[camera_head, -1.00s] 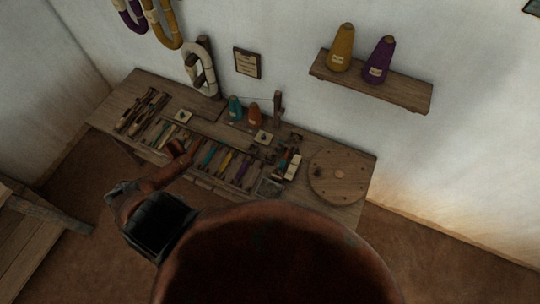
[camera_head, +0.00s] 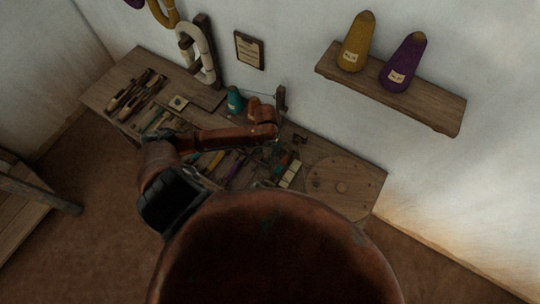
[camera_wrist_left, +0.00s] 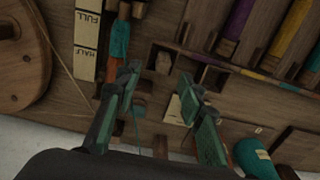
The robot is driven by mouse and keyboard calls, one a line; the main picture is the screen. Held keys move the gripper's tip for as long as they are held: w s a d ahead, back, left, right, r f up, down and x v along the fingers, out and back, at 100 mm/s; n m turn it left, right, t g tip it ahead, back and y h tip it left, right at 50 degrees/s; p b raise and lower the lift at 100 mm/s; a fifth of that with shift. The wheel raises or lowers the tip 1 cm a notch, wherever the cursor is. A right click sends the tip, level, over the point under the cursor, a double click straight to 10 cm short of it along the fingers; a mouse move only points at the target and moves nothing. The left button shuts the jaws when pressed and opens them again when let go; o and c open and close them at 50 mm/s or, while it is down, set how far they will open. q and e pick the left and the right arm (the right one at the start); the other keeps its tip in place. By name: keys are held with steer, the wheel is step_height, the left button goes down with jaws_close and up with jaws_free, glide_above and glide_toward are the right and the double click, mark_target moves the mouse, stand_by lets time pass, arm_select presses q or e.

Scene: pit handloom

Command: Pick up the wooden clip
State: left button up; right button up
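My left gripper (camera_wrist_left: 160,92) is open in the left wrist view, its two green-padded fingers apart with nothing visible held between them. Beyond the fingertips, a small wooden piece (camera_wrist_left: 163,62) sits in a small square compartment; it may be the wooden clip, but I cannot tell for sure. In the head view my left arm reaches over the workbench (camera_head: 205,92), and its hand end (camera_head: 266,128) is above the right-middle part; the fingers are too dark to make out there. My right gripper is not in view.
A round wooden disc (camera_head: 340,187) lies at the bench's right end. A teal cone (camera_head: 234,99) stands at the back. Long tools (camera_head: 135,95) lie at the left. A wall shelf (camera_head: 392,88) holds a yellow cone (camera_head: 356,45) and a purple cone (camera_head: 403,65).

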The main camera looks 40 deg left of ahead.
mark_target(266, 156)
arm_select(q)
steer(key=f, duration=0.4)
steer(key=f+b, duration=0.1)
steer(key=f, duration=0.2)
steer(key=shift+a, duration=0.3)
steer(key=c, duration=0.9)
steer(key=shift+c, duration=0.2)
